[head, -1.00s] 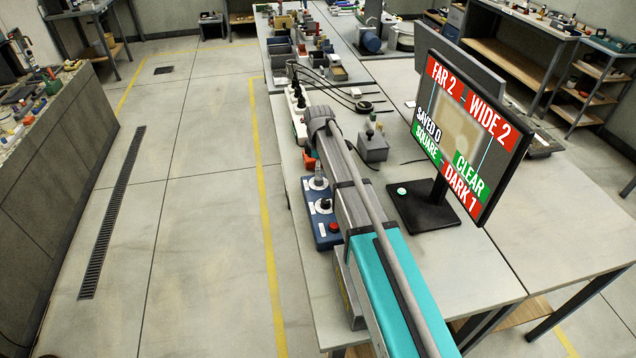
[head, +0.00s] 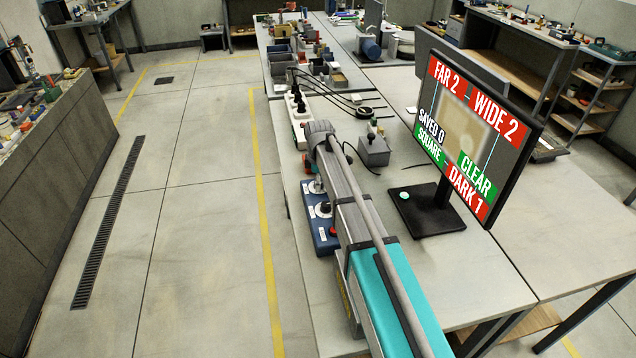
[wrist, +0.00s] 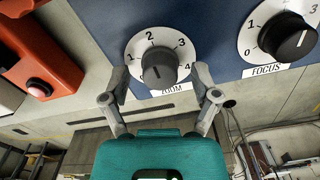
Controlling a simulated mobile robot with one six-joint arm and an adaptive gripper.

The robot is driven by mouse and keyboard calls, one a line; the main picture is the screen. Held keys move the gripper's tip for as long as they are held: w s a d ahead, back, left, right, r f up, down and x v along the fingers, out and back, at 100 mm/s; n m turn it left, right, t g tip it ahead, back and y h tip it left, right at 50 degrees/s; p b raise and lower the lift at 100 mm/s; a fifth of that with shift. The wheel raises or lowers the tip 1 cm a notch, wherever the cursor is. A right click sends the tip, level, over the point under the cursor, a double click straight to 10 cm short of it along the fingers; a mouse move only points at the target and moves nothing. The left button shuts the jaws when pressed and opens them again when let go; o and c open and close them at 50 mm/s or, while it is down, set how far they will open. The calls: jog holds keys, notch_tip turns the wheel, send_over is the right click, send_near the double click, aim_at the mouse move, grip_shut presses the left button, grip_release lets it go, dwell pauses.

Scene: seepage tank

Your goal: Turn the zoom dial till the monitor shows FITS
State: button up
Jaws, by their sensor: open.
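The zoom dial (wrist: 157,68) is a dark knob on a white numbered disc, fixed to a blue panel (wrist: 215,25) in the wrist view. My gripper (wrist: 160,74) is open, one finger on each side of the knob. I cannot tell whether the fingers touch it. The knob's exact pointing is hard to read. In the head view my arm hides the gripper and part of the blue control box (head: 326,243). The monitor (head: 466,130) reads FAR 2, WIDE 2 and DARK 1 on red, SQUARE and CLEAR on green, and SAVED 0.
The focus dial (wrist: 293,38) is right of the zoom dial. An orange-red box with a round button (wrist: 38,88) is to the left. In the head view, a small grey box with a knob (head: 373,150) and the monitor's black base (head: 425,215) stand right of my arm.

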grip_shut()
dwell(0.3)
jog(key=shift+m, duration=0.3)
jog(key=m, duration=1.1)
dwell(0.3)
dwell(0.4)
